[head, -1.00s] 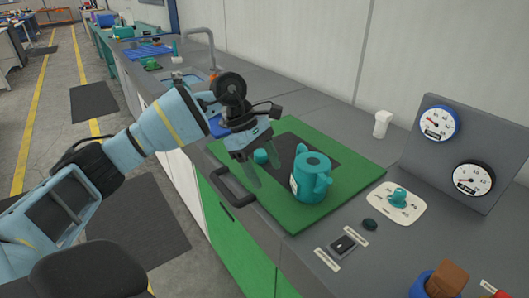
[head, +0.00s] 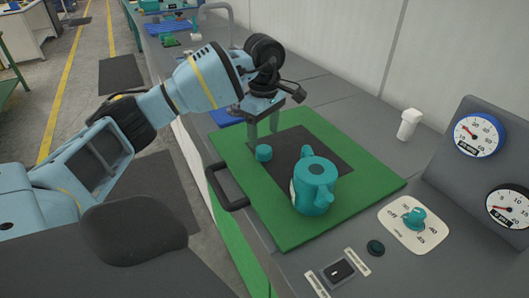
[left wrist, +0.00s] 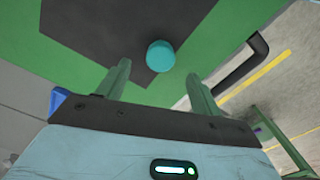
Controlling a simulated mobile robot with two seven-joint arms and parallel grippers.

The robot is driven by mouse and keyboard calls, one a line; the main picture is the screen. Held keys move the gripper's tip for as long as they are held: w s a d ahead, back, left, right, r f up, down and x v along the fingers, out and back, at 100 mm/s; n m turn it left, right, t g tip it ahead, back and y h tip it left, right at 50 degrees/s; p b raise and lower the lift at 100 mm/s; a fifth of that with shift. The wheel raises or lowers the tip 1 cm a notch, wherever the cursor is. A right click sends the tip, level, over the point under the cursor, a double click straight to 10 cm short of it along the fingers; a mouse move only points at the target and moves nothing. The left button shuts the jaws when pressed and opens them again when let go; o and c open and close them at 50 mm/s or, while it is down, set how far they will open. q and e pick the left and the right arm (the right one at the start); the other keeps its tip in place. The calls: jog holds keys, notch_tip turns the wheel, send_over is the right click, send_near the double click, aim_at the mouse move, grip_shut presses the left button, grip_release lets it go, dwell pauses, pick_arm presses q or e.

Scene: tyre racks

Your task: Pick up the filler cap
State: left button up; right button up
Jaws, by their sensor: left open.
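The filler cap looks to be the small teal cylinder (head: 264,153) on the green mat (head: 265,220), near the left edge of its dark patch. It also shows in the left wrist view (left wrist: 161,56), beyond the fingertips and roughly between their lines. My left gripper (head: 263,138) is open and empty, with its fingers pointing down just behind the cap in the head view. The fingers also show apart in the left wrist view (left wrist: 158,76). A teal canister (head: 315,184) with a hole in its top stands upright on the mat, right of the cap. My right gripper is not in view.
A black handle (head: 228,188) sticks out at the mat's left edge. A white bottle (head: 408,124), a dial plate with a teal knob (head: 414,218), a dark round knob (head: 375,248) and a gauge panel (head: 480,150) stand to the right.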

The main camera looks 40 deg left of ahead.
aim_at(263, 148)
pick_arm(q)
jog(key=shift+f, duration=2.7)
jog(key=c, duration=1.1)
